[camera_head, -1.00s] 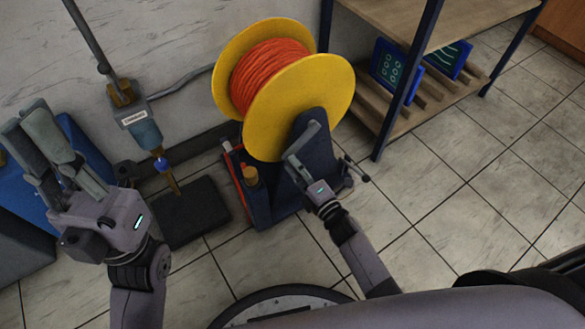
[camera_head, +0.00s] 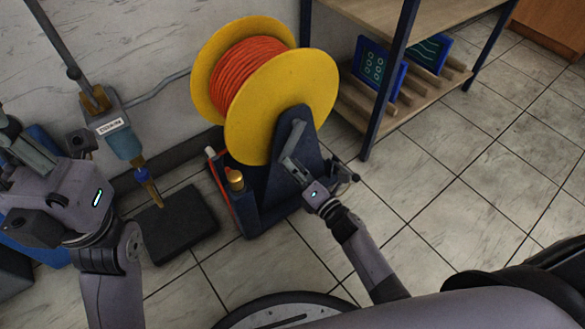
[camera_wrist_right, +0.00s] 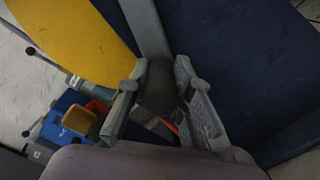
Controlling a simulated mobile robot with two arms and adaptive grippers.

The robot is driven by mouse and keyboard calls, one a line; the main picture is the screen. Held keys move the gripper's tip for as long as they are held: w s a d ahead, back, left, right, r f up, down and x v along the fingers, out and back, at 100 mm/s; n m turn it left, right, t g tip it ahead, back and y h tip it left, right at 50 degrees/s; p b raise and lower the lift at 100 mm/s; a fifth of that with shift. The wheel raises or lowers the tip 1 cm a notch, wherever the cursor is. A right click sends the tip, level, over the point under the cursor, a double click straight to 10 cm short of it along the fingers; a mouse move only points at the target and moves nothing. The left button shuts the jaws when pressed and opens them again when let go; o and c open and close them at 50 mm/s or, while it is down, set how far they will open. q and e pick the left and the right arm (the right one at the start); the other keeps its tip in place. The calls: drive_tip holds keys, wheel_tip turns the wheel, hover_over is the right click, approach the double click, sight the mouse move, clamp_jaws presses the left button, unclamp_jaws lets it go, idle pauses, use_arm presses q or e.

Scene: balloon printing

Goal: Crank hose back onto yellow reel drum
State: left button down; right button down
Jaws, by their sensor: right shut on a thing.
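The yellow reel drum (camera_head: 277,95) stands on a dark blue stand (camera_head: 268,193), with orange hose (camera_head: 246,72) wound between its flanges. A grey crank arm (camera_head: 296,136) sits on the near face of the stand. My right gripper (camera_head: 293,168) is at the lower end of this crank. In the right wrist view my right gripper (camera_wrist_right: 157,95) is shut on the dark crank handle (camera_wrist_right: 158,80), with one finger on each side. The yellow flange (camera_wrist_right: 75,38) shows at upper left there. My left gripper (camera_head: 25,145) is at the left edge, partly cut off, away from the reel.
A nozzle device (camera_head: 122,138) on a pole hangs over a black pad (camera_head: 180,224) left of the reel. A shelf (camera_head: 405,100) with blue panels stands to the right. The tiled floor (camera_head: 440,200) at right is clear.

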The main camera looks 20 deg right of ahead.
drive_tip(key=shift+f, duration=0.25)
drive_tip(key=c, duration=1.7)
unclamp_jaws()
drive_tip(key=shift+o, duration=1.4)
drive_tip(key=shift+r, duration=0.1)
drive_tip(key=v, duration=1.2)
